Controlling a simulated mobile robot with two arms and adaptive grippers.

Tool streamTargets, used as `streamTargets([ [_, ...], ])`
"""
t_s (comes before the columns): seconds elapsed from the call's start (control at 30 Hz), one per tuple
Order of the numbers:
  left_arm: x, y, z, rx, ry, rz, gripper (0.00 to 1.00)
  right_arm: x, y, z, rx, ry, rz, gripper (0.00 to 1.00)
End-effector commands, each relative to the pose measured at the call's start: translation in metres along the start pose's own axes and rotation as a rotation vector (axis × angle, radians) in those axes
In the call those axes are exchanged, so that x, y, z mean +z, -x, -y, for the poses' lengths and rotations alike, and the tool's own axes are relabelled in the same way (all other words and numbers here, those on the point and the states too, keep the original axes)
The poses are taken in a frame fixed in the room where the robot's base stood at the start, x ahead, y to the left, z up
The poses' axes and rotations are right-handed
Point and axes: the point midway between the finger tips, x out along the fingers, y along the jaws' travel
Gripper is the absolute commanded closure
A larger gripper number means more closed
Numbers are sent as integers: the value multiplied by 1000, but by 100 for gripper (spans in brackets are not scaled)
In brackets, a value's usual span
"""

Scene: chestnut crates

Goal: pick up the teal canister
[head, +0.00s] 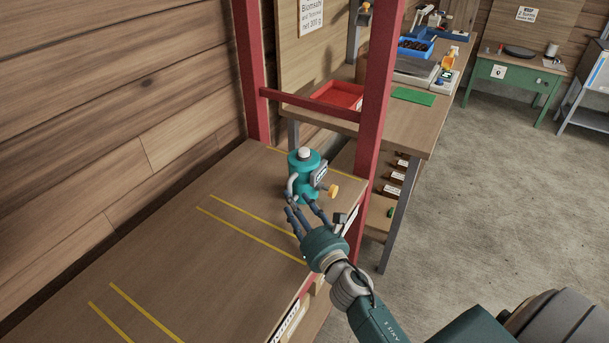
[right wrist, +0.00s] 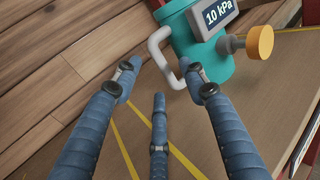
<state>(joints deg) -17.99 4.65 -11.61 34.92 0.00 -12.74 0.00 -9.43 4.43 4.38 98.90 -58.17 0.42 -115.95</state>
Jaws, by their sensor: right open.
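The teal canister (head: 303,176) stands upright on the wooden shelf board (head: 190,240), near its far end. It has a light handle on its left, a display and a yellow-orange knob on its right. In the right wrist view the canister (right wrist: 200,50) fills the upper right, its display reads "10 kPa", and its top is cut off. My right gripper (head: 303,208) is open and empty just in front of the canister. In the right wrist view its blue fingers (right wrist: 160,85) are spread, with the handle just beyond them. My left gripper is out of view.
Red rack posts (head: 380,90) rise beside the canister, with a red crossbar (head: 310,104) behind it. A workbench with a red tray (head: 338,95) and a green mat (head: 412,96) lies beyond. A plank wall (head: 110,90) bounds the left. The near shelf is clear.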

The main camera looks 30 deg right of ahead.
Motion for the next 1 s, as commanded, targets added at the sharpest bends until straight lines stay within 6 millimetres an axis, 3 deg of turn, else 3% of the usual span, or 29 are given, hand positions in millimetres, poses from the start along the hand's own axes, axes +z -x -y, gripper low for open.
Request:
streamTargets([
  [0.1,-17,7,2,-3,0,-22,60,3,-20,0,-2,0,1,58],
  [0.23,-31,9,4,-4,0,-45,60,2,-31,0,-1,-1,0,58],
  [0.47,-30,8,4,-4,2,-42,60,1,-33,0,0,0,0,58],
  [0.7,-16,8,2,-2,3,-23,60,1,-33,0,0,0,0,100],
  [1.0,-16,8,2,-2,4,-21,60,3,-33,0,1,2,4,100],
])
